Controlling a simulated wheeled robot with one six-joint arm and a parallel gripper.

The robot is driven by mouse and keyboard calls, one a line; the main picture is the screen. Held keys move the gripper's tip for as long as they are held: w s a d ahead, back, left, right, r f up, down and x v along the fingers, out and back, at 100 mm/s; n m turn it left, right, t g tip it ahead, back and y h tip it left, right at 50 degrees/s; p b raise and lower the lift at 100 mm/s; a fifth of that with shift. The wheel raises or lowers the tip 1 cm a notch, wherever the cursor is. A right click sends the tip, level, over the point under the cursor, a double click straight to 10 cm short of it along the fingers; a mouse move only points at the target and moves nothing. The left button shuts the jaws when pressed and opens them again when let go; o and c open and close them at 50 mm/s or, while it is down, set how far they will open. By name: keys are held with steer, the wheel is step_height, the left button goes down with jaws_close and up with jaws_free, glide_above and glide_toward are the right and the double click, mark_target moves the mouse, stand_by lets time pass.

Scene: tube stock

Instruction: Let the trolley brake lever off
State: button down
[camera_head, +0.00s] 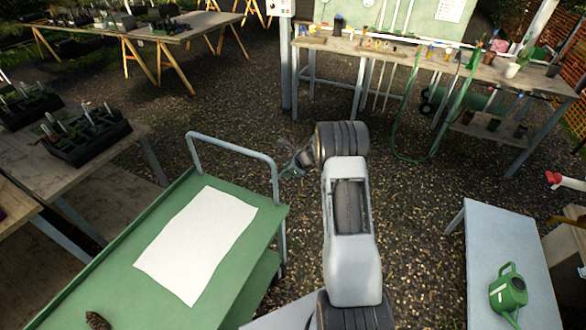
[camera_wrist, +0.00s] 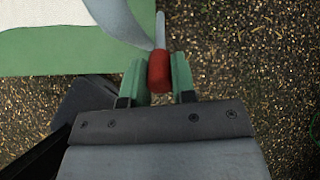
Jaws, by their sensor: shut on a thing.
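The green trolley (camera_head: 225,245) stands at the lower left of the head view, with a grey tubular handle (camera_head: 235,147) at its far end. The brake lever's red grip (camera_wrist: 159,72) shows in the wrist view, on a thin grey rod beside the trolley's edge. My gripper (camera_wrist: 159,80) is shut on this red grip, with one green finger on each side. In the head view my gripper (camera_head: 290,173) is small beside the right side of the handle, and the lever is hard to make out there.
A white sheet (camera_head: 197,243) and a dark cone-like object (camera_head: 97,320) lie on the trolley. A green watering can (camera_head: 509,290) stands on a grey table (camera_head: 490,235) at right. A potting bench (camera_head: 400,52) stands at the back. Gravel floor lies open between them.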

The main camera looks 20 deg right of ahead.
steer(key=shift+r, duration=0.1)
steer(key=c, duration=0.9)
jaws_free()
steer(key=b+v, duration=0.1)
steer(key=v, duration=1.2)
steer(key=shift+s+d+r+b, duration=0.15)
steer(key=shift+d+r+b, duration=0.05)
steer(key=shift+r+b, duration=0.15)
steer(key=shift+f, duration=0.1)
